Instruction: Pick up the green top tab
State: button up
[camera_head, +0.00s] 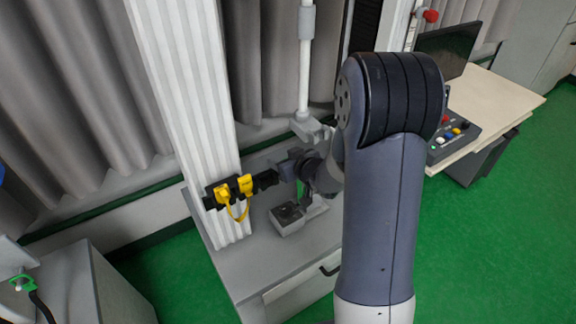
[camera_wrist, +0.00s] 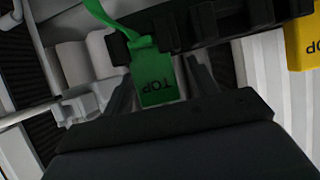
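The green top tab (camera_wrist: 155,80) hangs from a green strap in the wrist view, its word TOP upside down. Its upper end is beside a black holder (camera_wrist: 205,25). My gripper (camera_wrist: 160,85) has one dark finger on each side of the tab. The fingers look apart, with a narrow gap on the right; contact on the left is unclear. In the head view my gripper (camera_head: 285,170) is at the right end of the black holder, mostly hidden by my wrist. Only a sliver of green (camera_head: 299,189) shows below it.
A white ribbed column (camera_head: 185,90) stands behind. A grey box (camera_head: 290,220) sits on the cabinet below.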

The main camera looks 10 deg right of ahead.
jog(key=c, duration=1)
jog(key=shift+o, duration=0.2)
